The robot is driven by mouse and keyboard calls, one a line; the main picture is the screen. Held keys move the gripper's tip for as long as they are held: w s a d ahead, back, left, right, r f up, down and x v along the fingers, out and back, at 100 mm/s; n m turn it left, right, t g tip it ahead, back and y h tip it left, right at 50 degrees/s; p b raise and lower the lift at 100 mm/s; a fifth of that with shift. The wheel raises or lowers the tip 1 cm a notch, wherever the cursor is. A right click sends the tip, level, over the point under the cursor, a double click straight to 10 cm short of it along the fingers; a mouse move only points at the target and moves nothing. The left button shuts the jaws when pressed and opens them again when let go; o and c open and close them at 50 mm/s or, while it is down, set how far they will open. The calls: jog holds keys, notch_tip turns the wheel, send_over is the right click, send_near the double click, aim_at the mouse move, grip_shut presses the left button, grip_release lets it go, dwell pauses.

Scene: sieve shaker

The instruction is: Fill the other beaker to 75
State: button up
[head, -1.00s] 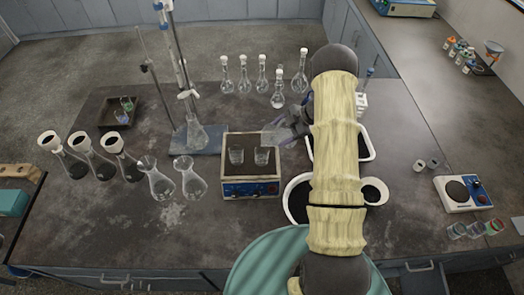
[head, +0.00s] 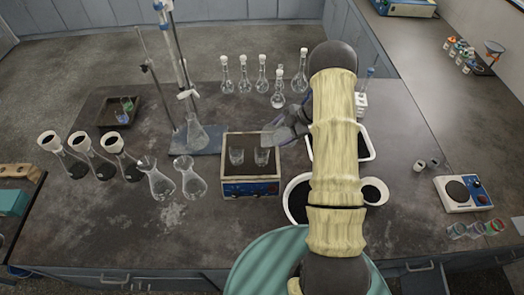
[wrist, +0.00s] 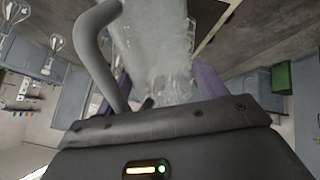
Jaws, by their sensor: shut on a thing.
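Two small clear glass beakers stand side by side on the dark top of a box-shaped device: the left beaker (head: 237,156) and the right beaker (head: 261,156). Their fill levels and markings are too small to read. My gripper (head: 275,137) is just behind and to the right of the right beaker, above the device. It is shut on a clear glass vessel, which looks tilted and fills the upper middle of the wrist view (wrist: 160,45). Purple fingers show on both sides of it. I cannot tell whether liquid is flowing from it.
The device (head: 250,188) has a blue front panel. Two flasks (head: 190,180) stand to its left, and a burette stand with a flask (head: 197,135) behind left. A white-rimmed tray (head: 368,150) and white bowl (head: 292,200) lie partly under my arm.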

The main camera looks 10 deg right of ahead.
jog(key=shift+s+a+r+h, duration=0.1)
jog(key=shift+a+r+h, duration=0.25)
jog(key=shift+h, duration=0.35)
dwell(1.9)
dwell(0.3)
jog(key=shift+s+r, duration=0.1)
jog(key=shift+b, duration=0.3)
jog(key=shift+d, duration=0.2)
jog(key=shift+a, duration=0.15)
jog(key=shift+w, duration=0.2)
jog(key=shift+s, duration=0.15)
